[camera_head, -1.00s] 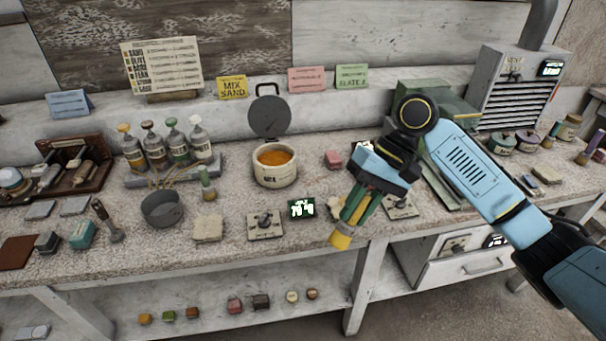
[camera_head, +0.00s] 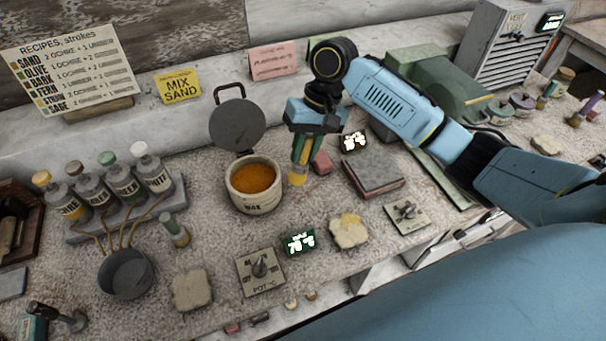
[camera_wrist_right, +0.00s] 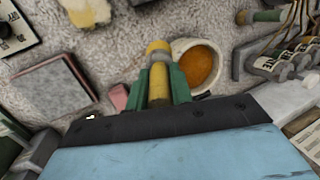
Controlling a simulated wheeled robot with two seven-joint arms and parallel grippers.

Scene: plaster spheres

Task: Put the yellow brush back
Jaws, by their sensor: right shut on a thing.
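My right gripper (camera_head: 301,155) is shut on the yellow brush (camera_head: 297,178), which hangs roughly upright with its yellow end down. They are just right of a cream pot (camera_head: 255,205) with orange contents and a raised dark lid. In the right wrist view the brush (camera_wrist_right: 159,72) sits between the green fingers (camera_wrist_right: 160,88), beside the pot (camera_wrist_right: 222,60). I cannot tell how high the brush end is above the counter. A pink block (camera_head: 321,163) is close to its right. My left gripper is not in view.
Several bottles (camera_head: 108,190) stand in a rack at left, behind a grey bowl (camera_head: 125,273). A green-topped brush (camera_head: 174,231) stands between bowl and pot. A yellow-stained sponge (camera_head: 348,230), a slab (camera_head: 373,173) and a dial plate (camera_head: 261,271) lie around the front and right.

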